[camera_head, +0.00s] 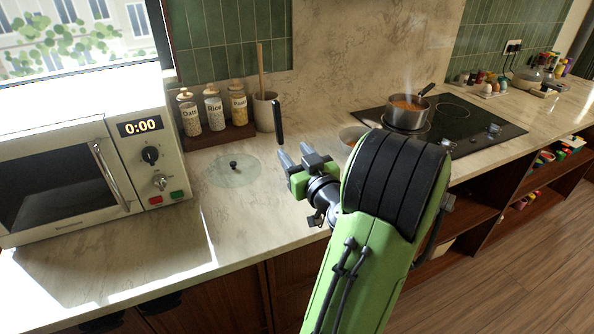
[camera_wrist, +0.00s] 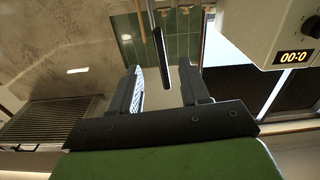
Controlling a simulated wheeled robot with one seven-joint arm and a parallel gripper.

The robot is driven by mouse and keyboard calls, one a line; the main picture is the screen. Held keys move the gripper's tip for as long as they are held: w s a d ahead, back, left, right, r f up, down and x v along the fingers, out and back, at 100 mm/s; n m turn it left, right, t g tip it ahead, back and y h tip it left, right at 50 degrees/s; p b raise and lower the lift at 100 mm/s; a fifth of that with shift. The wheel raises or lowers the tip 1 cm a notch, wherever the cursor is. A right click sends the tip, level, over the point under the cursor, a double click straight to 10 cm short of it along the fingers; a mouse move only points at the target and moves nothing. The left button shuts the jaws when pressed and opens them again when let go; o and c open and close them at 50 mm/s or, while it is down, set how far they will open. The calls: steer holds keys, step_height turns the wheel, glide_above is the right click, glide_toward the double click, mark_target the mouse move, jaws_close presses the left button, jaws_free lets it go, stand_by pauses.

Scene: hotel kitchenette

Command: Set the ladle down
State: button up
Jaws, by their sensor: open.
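The ladle's black handle (camera_head: 278,122) stands nearly upright just above and left of my fingertips in the head view. In the wrist view, the handle (camera_wrist: 160,50) shows in the gap between my fingers, with a thin metal shaft (camera_wrist: 150,13) running to the picture's top edge. The ladle's scoop is hidden. My gripper (camera_head: 293,151) is open over the counter, and its spread fingers also show in the wrist view (camera_wrist: 161,66). I cannot tell whether either finger touches the handle.
A glass lid (camera_head: 222,176) lies on the counter (camera_head: 240,222) left of my gripper. A microwave (camera_head: 90,150) stands at the left. Jars (camera_head: 213,110) and a utensil crock (camera_head: 266,112) stand behind. A steaming pot (camera_head: 407,118) sits on the hob (camera_head: 470,130).

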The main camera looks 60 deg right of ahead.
steer(key=w+a+f+n+g+y, duration=0.1)
steer(key=w+a+f+n+y, duration=0.2)
steer(key=a, duration=0.6)
steer(key=w+a+n+g+y, duration=0.2)
steer(key=a+y, duration=0.3)
steer(key=a, duration=0.3)
steer(key=w+a+f+n+g+y, duration=0.1)
steer(key=w+a+f+n+y, duration=0.15)
steer(key=a, duration=0.65)
steer(key=s+a+m+g, duration=0.1)
steer(key=s+a+g, duration=0.2)
steer(key=s, duration=0.5)
steer(key=s+a+m+g+h, duration=0.1)
steer(key=s+a+g, duration=0.2)
steer(key=s, duration=0.5)
steer(key=shift+s+a, duration=0.35)
steer(key=shift+s, duration=0.05)
steer(key=shift+r, duration=0.15)
